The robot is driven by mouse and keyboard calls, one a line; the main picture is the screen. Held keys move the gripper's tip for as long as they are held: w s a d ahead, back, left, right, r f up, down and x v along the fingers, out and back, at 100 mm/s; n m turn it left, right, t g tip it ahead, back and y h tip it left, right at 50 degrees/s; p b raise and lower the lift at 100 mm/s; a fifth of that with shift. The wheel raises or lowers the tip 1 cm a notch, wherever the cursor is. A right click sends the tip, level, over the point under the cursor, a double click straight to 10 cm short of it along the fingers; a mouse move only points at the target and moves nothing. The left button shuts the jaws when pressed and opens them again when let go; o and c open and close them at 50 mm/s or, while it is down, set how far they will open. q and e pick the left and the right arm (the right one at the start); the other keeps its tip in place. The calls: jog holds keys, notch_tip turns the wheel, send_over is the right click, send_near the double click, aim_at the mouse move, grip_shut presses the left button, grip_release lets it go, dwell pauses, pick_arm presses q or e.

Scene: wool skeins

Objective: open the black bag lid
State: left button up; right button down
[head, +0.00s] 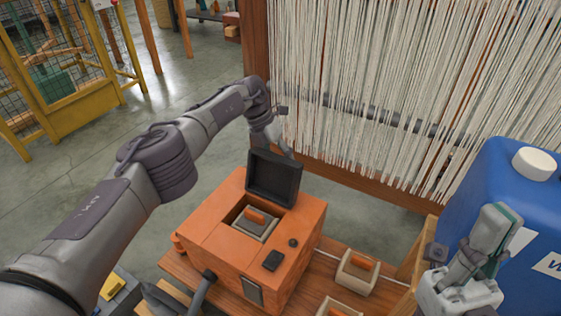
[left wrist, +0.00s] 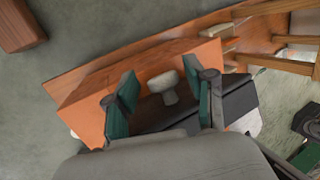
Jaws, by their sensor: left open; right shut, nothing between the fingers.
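The black lid (head: 273,178) stands raised, roughly upright, at the back edge of an orange box (head: 218,240). The box's opening is uncovered, and a pale skein with an orange band (head: 256,222) shows inside. My left gripper (head: 282,138) is just behind the lid's top edge, partly hidden by it. In the left wrist view my left gripper (left wrist: 160,72) is open, its green-padded fingers either side of a pale piece (left wrist: 165,86), with the dark lid (left wrist: 238,98) beside them. Whether a finger touches the lid I cannot tell. My right gripper (head: 490,240) is shut and empty at the right.
Two more pale holders with orange pieces, one of them (head: 355,272), lie on the wooden bench right of the box. A blue jug (head: 480,185) with a white cap stands at the right. A loom with hanging pale threads (head: 370,80) rises behind.

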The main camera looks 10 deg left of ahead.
pick_arm(q)
jog(key=v, duration=1.1)
jog(key=shift+a, duration=0.15)
jog(key=shift+s+f, duration=0.1)
jog(key=shift+f, duration=0.05)
